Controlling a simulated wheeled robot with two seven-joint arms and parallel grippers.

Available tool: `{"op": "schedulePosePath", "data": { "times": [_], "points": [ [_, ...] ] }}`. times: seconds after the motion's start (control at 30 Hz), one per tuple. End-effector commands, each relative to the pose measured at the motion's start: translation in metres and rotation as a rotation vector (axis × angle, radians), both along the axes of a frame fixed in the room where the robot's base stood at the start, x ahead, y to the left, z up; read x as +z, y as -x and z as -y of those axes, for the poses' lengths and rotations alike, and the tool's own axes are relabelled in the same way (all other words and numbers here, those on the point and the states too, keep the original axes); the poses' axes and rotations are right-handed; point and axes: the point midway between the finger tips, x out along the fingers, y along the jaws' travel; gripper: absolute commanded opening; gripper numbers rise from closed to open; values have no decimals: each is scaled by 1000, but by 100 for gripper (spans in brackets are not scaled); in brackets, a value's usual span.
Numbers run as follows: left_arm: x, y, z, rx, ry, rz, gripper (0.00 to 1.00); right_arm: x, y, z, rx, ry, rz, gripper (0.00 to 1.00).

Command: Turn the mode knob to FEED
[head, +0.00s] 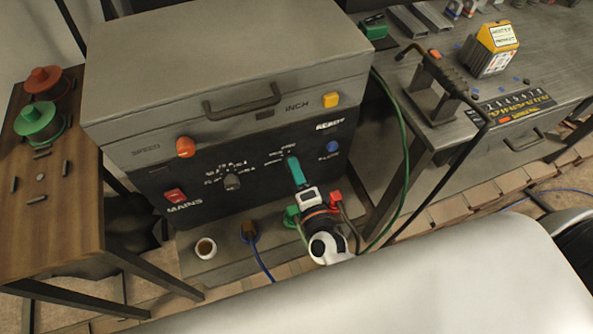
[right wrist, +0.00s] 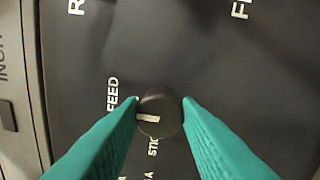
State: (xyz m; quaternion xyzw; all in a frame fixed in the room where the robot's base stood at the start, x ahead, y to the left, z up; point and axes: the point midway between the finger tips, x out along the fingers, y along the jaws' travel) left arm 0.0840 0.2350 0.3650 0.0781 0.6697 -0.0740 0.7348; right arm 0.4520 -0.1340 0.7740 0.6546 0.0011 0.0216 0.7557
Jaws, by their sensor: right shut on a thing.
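My right gripper (head: 293,162) reaches the machine's dark front panel (head: 262,205) with its teal fingertips. In the right wrist view its two fingers (right wrist: 160,104) stand on either side of the round black mode knob (right wrist: 160,125) and are shut on it. A partly covered label starting with STIC lies beside the knob. The fingers hide the knob in the head view. My left gripper is not in view.
The panel also carries an orange SPEED knob (head: 185,147), a second dark knob (head: 232,182), a red MAINS switch (head: 175,195) and a blue button (head: 333,147). Red and green plugs with cables sit below near my wrist.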

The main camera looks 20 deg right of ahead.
Motion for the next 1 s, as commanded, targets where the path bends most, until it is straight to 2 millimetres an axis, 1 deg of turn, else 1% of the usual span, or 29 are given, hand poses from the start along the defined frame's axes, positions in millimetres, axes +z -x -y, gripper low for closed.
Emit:
{"op": "schedulePosePath", "data": {
  "times": [0.33,0.37,0.4,0.47,0.73,0.8,0.87,0.97,1.0],
  "points": [
    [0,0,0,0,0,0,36,0,0,1,-2,-4,1,7],
    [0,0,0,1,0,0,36,0,0,1,-2,-4,1,35],
    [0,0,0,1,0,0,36,0,0,1,-2,-4,1,42],
    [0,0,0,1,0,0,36,0,0,0,-2,-4,1,51],
    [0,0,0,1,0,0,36,0,0,0,-1,-3,0,52],
    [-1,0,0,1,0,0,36,0,3,0,0,-2,-1,52],
    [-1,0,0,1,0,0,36,-2,9,0,0,-2,-2,52],
    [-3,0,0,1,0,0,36,-3,24,1,1,-2,-3,52],
    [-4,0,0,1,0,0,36,-3,32,1,0,-2,-4,52]
  ]
}}
